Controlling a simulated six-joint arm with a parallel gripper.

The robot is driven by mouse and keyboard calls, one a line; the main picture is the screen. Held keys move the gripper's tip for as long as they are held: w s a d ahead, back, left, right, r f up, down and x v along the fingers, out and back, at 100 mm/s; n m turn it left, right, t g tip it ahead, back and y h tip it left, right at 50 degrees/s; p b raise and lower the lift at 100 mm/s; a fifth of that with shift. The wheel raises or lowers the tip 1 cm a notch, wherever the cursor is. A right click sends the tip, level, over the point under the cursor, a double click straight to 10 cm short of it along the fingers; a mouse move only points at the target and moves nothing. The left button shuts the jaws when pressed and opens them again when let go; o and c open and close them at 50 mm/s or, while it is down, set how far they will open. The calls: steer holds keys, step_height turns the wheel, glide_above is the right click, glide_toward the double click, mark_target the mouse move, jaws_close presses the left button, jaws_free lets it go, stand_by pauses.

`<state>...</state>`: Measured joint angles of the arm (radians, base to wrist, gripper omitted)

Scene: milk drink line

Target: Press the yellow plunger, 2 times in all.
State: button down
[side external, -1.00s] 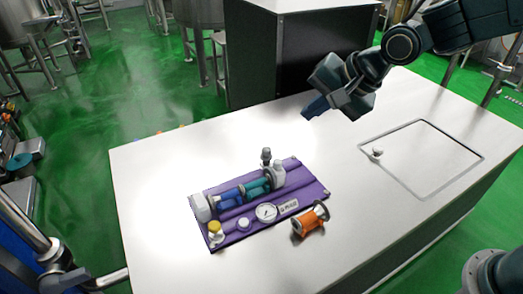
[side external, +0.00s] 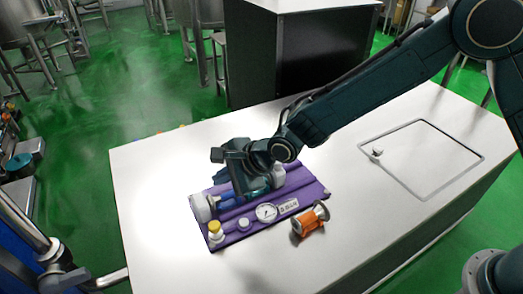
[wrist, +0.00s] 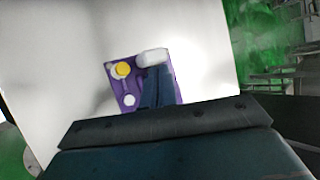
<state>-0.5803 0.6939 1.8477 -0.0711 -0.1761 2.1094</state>
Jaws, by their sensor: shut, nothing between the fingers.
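The yellow plunger (side external: 215,227) stands upright at the front left corner of the purple panel (side external: 232,237). In the wrist view the yellow plunger (wrist: 122,69) shows from above, left of the fingers. My gripper (side external: 240,192) is over the back left part of the panel, above the blue part, and hides some of the parts behind it. Its fingers are shut with nothing between them; they show in the wrist view (wrist: 157,72) beside a white end piece (wrist: 152,57). The gripper is apart from the yellow plunger.
The panel also bears a white knob (side external: 244,223), a round dial (side external: 266,212) and a white label. An orange spool (side external: 310,220) lies at its right front. The white table is clear to the left, and a square hatch (side external: 420,155) is at right.

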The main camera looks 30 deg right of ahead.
mark_target(218, 226)
steer(key=shift+m+y, duration=0.3)
steer(key=shift+m, duration=0.4)
steer(key=a+f, duration=0.1)
steer(key=f, duration=0.1)
steer(key=a+f, duration=0.1)
steer(key=a, duration=0.1)
steer(key=shift+s+f, duration=0.15)
steer(key=shift+f, duration=0.2)
steer(key=shift+f, duration=0.15)
steer(key=shift+f, duration=4.25)
